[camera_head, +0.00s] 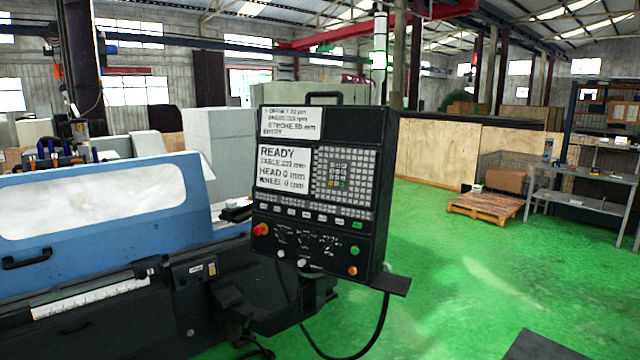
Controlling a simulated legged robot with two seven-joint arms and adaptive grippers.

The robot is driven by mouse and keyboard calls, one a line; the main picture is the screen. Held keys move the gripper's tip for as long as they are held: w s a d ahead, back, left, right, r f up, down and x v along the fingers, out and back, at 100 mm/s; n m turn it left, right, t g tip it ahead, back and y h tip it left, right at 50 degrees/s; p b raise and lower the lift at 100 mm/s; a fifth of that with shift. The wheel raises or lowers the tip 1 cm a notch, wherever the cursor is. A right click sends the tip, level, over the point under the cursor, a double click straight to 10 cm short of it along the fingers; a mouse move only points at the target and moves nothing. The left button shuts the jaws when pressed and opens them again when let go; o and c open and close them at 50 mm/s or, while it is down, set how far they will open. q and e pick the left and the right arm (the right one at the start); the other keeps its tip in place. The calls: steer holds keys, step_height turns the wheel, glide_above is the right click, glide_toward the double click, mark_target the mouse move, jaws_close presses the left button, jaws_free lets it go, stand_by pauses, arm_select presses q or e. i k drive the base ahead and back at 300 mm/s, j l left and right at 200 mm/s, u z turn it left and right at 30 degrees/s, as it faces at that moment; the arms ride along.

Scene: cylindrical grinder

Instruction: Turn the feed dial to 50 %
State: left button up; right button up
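A black control panel (316,222) of the grinder stands upright in the middle of the view, turned slightly to the left. Its screen (284,168) reads READY, with table, head and wheel values below. Small dials (304,239) sit in a row on the lower part of the panel. Their labels are too small to read, so I cannot tell which is the feed dial or where it points. A red knob (261,229) is at the panel's left and a green button (355,251) at its right. Neither of my grippers is in view.
The blue grinder cover (110,200) with its window fills the left. A small ledge (391,284) juts from the panel's lower right, and a cable hangs below. Green floor (480,270) is open at right. A pallet (486,205) and metal shelf (580,180) stand farther back.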

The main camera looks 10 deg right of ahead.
mark_target(329, 247)
steer(key=i+j+z, duration=0.1)
steer(key=i+j, duration=0.2)
steer(key=i, duration=0.2)
steer(key=i+j, duration=0.35)
steer(key=i, duration=0.15)
steer(key=z, duration=0.05)
